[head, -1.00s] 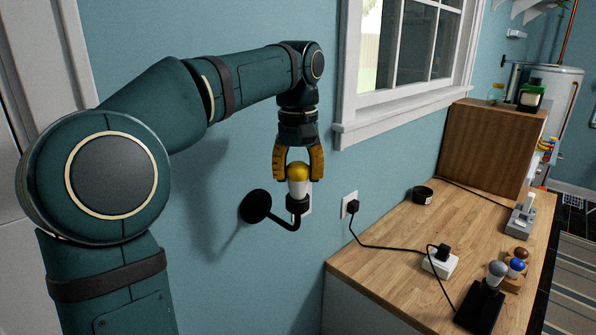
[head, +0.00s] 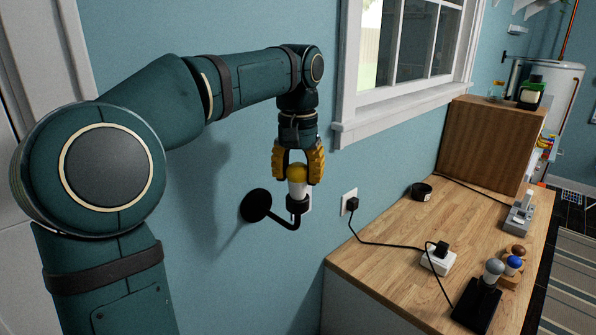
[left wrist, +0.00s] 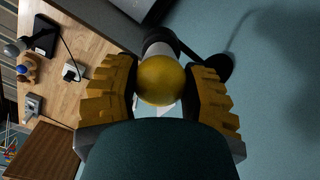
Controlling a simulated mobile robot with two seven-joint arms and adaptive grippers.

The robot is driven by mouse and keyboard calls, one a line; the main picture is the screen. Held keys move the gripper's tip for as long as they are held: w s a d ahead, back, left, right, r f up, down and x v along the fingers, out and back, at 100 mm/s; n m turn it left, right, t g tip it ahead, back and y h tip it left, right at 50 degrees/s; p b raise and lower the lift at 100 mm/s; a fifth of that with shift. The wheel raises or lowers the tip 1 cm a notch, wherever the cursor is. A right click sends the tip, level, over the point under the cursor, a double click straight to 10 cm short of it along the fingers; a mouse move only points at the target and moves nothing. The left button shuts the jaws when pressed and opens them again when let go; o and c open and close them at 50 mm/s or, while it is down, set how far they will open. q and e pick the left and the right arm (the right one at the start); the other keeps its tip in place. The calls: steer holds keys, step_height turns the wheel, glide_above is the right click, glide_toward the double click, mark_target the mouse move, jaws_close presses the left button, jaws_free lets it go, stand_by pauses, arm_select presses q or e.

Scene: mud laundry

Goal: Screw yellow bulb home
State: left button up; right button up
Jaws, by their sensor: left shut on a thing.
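The yellow bulb (head: 298,173), with a yellow top and a white lower body, stands upright at the black socket (head: 297,205) of a wall lamp. The lamp's curved arm runs to a round black wall plate (head: 256,205). My left gripper (head: 298,181) points down over the bulb, its two yellow fingers shut on it from both sides. In the left wrist view the bulb's yellow top (left wrist: 160,80) sits between the fingers (left wrist: 162,70). How deep the bulb's base sits in the socket is hidden. My right gripper is not in view.
A wooden counter (head: 400,240) lies at right, with a grey-topped bulb on a black stand (head: 478,305), a small rack with a blue bulb (head: 513,265), a white power block (head: 438,262) and a black ring (head: 421,191). A window sill (head: 400,120) is right of my gripper.

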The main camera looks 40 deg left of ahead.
arm_select(q)
steer(key=shift+o, duration=0.2)
steer(key=shift+m+p, duration=0.35)
steer(key=shift+m, duration=0.95)
steer(key=o, duration=1.3)
steer(key=shift+c, duration=0.5)
steer(key=c, duration=0.3)
